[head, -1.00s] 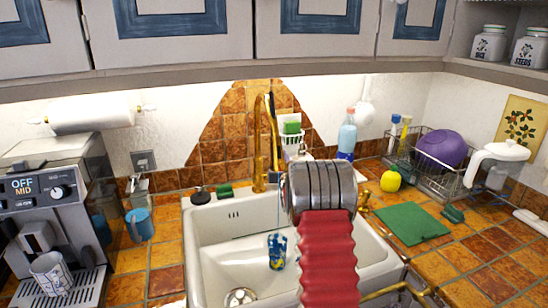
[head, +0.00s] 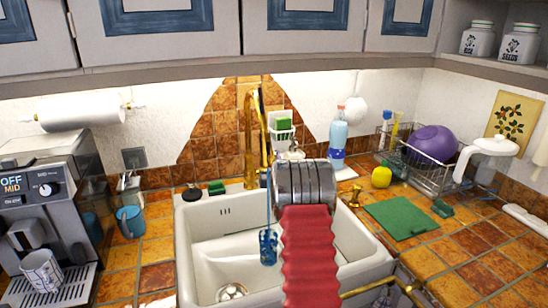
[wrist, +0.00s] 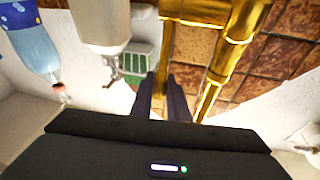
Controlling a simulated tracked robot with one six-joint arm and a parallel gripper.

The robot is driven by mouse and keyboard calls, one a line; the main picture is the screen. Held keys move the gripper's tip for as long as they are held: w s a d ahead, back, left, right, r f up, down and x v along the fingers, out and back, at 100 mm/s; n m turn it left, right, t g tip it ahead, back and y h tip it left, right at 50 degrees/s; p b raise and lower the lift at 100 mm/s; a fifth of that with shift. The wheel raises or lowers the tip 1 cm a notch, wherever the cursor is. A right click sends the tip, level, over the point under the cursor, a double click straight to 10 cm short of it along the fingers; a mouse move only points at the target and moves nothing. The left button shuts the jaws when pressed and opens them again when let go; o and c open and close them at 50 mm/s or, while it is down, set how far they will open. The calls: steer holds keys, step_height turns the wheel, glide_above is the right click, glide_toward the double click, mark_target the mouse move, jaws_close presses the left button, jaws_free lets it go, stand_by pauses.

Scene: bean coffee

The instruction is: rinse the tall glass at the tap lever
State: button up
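The golden tap (head: 252,135) rises at the back of the white sink (head: 205,235). A thin blue stream hangs below it and meets a blue, glassy shape (head: 268,247) in the basin. I cannot tell whether this shape is the tall glass or water. My wrist hides part of the tap and its lever side in the head view. In the wrist view, my gripper (wrist: 164,90) has two dark fingers a little apart beside the golden tap (wrist: 232,50). A golden strip shows between them; I cannot tell whether they touch it.
A blue bottle (head: 338,132) and a green sponge (head: 283,124) stand behind the sink. A coffee machine (head: 45,205) and blue mug (head: 131,221) are at the left.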

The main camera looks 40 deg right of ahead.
steer(key=o, duration=0.4)
steer(key=shift+s, duration=0.1)
steer(key=shift+o, duration=0.2)
steer(key=v, duration=1.4)
